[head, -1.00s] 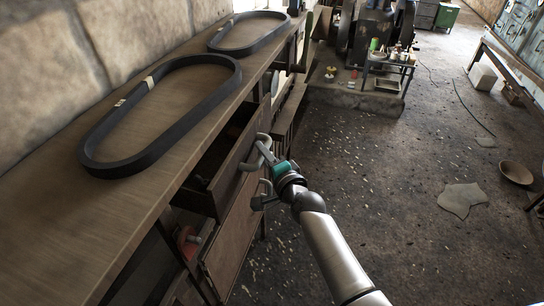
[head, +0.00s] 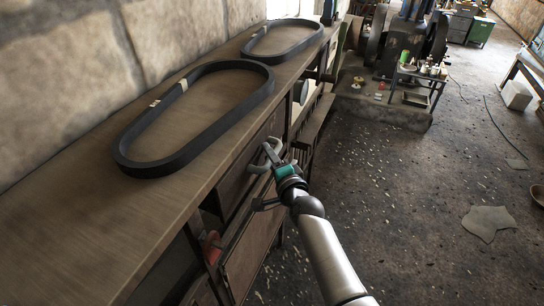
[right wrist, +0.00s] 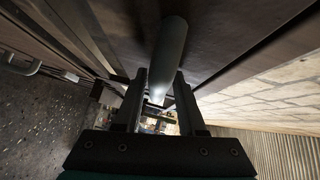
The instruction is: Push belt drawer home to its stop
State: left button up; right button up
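The belt drawer (head: 240,178) is under the bench top in the head view. Its front stands close to the bench face and no open interior shows; I cannot tell whether it is fully at its stop. Its pale curved handle (head: 268,156) sticks out of the front. My right gripper (head: 277,163) is at that handle. In the right wrist view the handle (right wrist: 170,48) runs between my two fingers (right wrist: 160,92), which appear closed on it. My left gripper is not in view.
Two black belts (head: 128,165) (head: 250,50) lie on the wooden bench top (head: 60,235). A lower cabinet door (head: 250,255) with a handle is below the drawer. Machinery (head: 405,40) stands at the back.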

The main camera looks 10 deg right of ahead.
jog(key=shift+o, duration=0.8)
jog(key=shift+s+d, duration=0.1)
jog(key=shift+d, duration=0.05)
jog(key=p+v, duration=0.2)
jog(key=v, duration=1.3)
jog(key=shift+s+p, duration=0.1)
jog(key=shift+p, duration=0.25)
